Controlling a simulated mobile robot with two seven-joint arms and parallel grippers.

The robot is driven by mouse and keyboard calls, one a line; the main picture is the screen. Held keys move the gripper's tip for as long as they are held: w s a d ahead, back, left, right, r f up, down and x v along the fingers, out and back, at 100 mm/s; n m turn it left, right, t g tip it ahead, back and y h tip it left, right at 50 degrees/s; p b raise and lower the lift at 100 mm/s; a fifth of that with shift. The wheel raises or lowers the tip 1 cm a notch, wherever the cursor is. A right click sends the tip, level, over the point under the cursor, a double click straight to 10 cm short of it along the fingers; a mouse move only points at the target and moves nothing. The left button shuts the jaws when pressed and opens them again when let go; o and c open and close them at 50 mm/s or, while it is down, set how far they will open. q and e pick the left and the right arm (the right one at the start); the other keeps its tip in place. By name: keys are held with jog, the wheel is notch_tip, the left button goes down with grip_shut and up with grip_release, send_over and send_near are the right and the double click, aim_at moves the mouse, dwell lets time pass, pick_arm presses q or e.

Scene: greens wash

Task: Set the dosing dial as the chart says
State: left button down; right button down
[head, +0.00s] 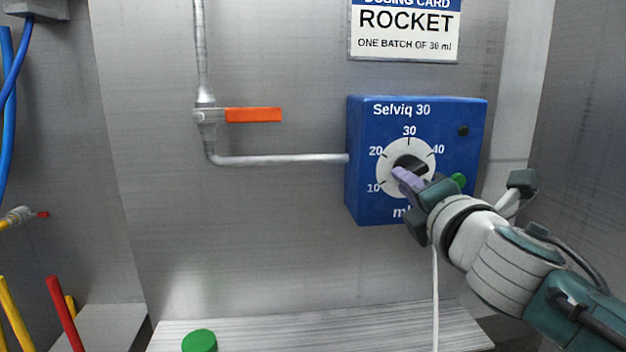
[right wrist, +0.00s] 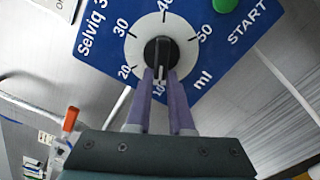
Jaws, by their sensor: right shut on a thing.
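The blue dosing box (head: 360,205), marked Selviq 30, is on the metal wall. Its white dial face (head: 387,153) has numbers from 10 up, in ml. My right gripper (head: 403,176) is shut on the black dial knob (right wrist: 157,50), its purple fingers on either side. In the right wrist view, a white mark on the knob seems to point near 10, between the fingertips. The dosing card (head: 405,43) above reads ROCKET, one batch of 30 ml. The green start button (head: 459,180) is partly beside my gripper. My left gripper is not in view.
A pipe (head: 280,159) runs to the box from a valve with an orange lever (head: 253,115), which lies level. A green round thing (head: 199,341) is on the ledge below. Red (head: 62,312) and yellow (head: 14,318) rods stand at lower left.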

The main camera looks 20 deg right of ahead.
dwell(0.6)
jog(key=c, duration=0.8)
grip_release()
jog(key=v, duration=1)
